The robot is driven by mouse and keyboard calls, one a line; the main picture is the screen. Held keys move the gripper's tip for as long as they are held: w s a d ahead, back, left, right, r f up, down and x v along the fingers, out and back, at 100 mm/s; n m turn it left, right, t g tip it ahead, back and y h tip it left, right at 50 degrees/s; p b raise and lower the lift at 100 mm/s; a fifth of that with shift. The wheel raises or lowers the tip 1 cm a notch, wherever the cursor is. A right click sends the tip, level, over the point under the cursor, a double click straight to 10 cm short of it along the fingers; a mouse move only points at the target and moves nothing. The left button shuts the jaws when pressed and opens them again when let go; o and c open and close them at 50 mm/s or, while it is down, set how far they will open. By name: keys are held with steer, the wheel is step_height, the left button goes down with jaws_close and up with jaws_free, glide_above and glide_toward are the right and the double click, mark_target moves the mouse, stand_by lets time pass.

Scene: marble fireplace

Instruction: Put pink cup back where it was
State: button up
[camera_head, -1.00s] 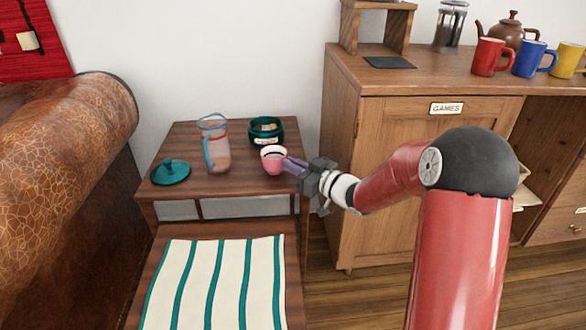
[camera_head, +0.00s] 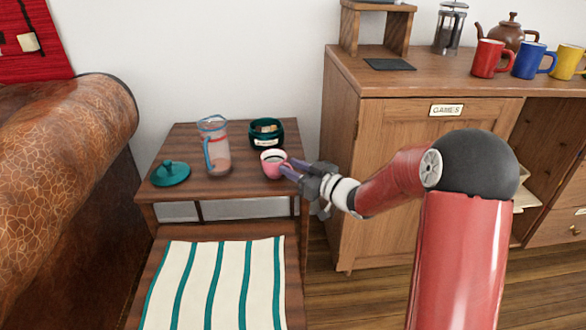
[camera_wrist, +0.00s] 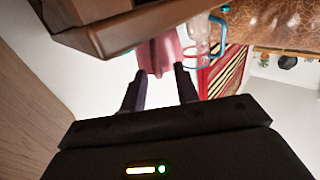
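The pink cup (camera_head: 273,169) stands on the small wooden side table (camera_head: 235,183), near its right edge, with its white inside showing. My gripper (camera_head: 287,168) comes in from the right, with its two purple fingers apart at the cup's right side. In the wrist view the pink cup (camera_wrist: 158,54) shows just beyond the fingertips (camera_wrist: 160,70), with a clear gap between the fingers. Whether a fingertip touches the cup or its handle I cannot tell.
A clear pitcher with a blue handle (camera_head: 216,150) and a teal lid (camera_head: 170,174) stand left of the cup. A teal pot (camera_head: 266,133) is close behind it. A wooden cabinet (camera_head: 400,180) bounds the right side. A striped cloth (camera_head: 213,285) lies in front.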

steer(key=s+d+r+m+h, duration=0.3)
steer(key=s+d+r+h, duration=0.1)
steer(key=s+d+h, duration=0.35)
steer(key=s+d+r+m+h, duration=0.3)
steer(key=s+d+h, duration=0.35)
steer(key=d, duration=0.25)
steer(key=s+a+f+m+g, duration=0.1)
steer(key=s+g, duration=0.2)
steer(key=s, duration=0.8)
steer(key=s+a+f+m+g, duration=0.2)
steer(key=s+g, duration=0.1)
steer(key=s, duration=0.8)
steer(key=shift+s+a+m+y, duration=0.25)
steer(key=shift+s+m+y, duration=0.05)
steer(key=shift+r, duration=0.1)
step_height(320, 180, up, 3)
steer(key=p, duration=0.3)
